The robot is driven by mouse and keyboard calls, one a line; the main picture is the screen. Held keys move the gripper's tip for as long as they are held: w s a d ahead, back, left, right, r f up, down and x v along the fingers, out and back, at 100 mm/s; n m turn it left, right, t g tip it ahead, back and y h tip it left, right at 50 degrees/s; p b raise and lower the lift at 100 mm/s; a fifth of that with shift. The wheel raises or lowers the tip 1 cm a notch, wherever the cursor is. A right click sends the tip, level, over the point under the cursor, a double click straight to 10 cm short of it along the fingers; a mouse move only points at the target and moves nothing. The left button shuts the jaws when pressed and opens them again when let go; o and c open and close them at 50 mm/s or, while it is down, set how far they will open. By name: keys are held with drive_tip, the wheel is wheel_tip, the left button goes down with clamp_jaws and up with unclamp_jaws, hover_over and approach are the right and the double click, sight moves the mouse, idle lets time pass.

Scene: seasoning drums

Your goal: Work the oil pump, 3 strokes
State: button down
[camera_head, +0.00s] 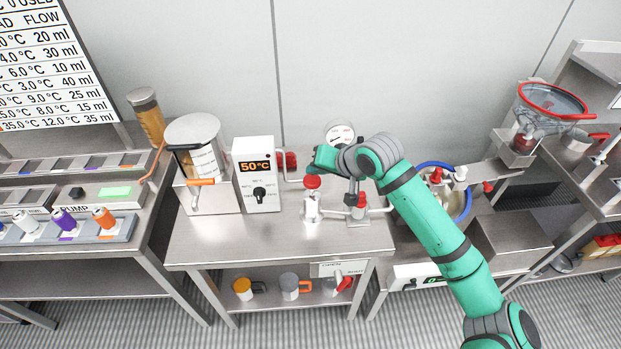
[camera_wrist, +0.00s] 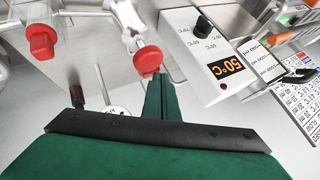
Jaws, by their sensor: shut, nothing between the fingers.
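A steel and white fitting with a round red knob (camera_head: 312,182) stands on the middle steel table; it looks like the pump, though no label on it is readable. The red knob also shows in the wrist view (camera_wrist: 147,60). My gripper (camera_head: 318,165) is just above the knob in the head view. In the wrist view my gripper (camera_wrist: 160,76) has its green fingers together, with nothing between them, and the tips are right by the knob. I cannot tell whether they touch it. The fitting's lower part is partly out of the wrist view.
A heater box reading 50°C (camera_head: 257,173) and a clear vessel (camera_head: 196,150) stand to the left. A second red-knobbed valve (camera_head: 359,207) and a round gauge (camera_head: 340,132) are close to my wrist. Mugs (camera_head: 289,286) sit on the lower shelf. The table's front is clear.

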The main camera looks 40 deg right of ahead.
drive_tip(key=shift+s, duration=0.15)
idle(1.8)
drive_tip(key=shift+w+f, duration=0.2)
drive_tip(key=shift+f, duration=0.15)
drive_tip(key=shift+a, duration=0.1)
drive_tip(key=shift+s+d+f, duration=0.15)
drive_tip(key=shift+d+f, duration=0.05)
